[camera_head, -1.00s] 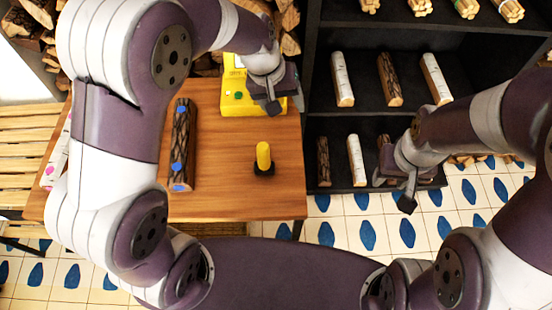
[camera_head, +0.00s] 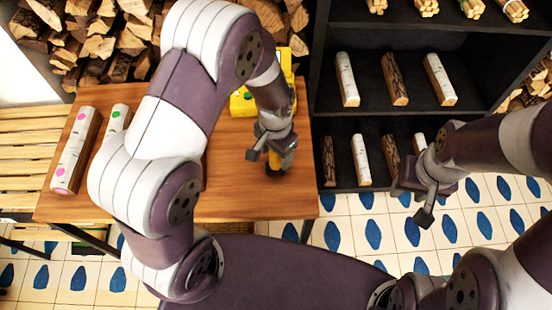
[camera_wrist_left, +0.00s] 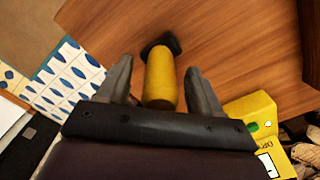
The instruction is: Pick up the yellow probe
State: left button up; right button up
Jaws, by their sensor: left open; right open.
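The yellow probe (camera_head: 274,160) stands on the wooden table, partly hidden by my left gripper in the head view. In the left wrist view the probe (camera_wrist_left: 160,80) shows whole, with a yellow body and a dark base. My left gripper (camera_head: 272,152) is open above the probe. In the left wrist view its two fingers (camera_wrist_left: 160,82) are on either side of the yellow body, with a visible gap on each side. My right gripper (camera_head: 424,205) is open and empty, to the right of the table in front of the shelf.
The wooden table (camera_head: 240,205) is clear near its front edge. A yellow device (camera_head: 243,103) sits at the table's back, also seen in the left wrist view (camera_wrist_left: 255,112). White logs with coloured dots (camera_head: 75,150) lie at the left. A black shelf (camera_head: 365,122) with logs stands at the right.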

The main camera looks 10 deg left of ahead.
pick_arm(q)
jog(key=shift+f, duration=0.7)
jog(key=c, duration=1.1)
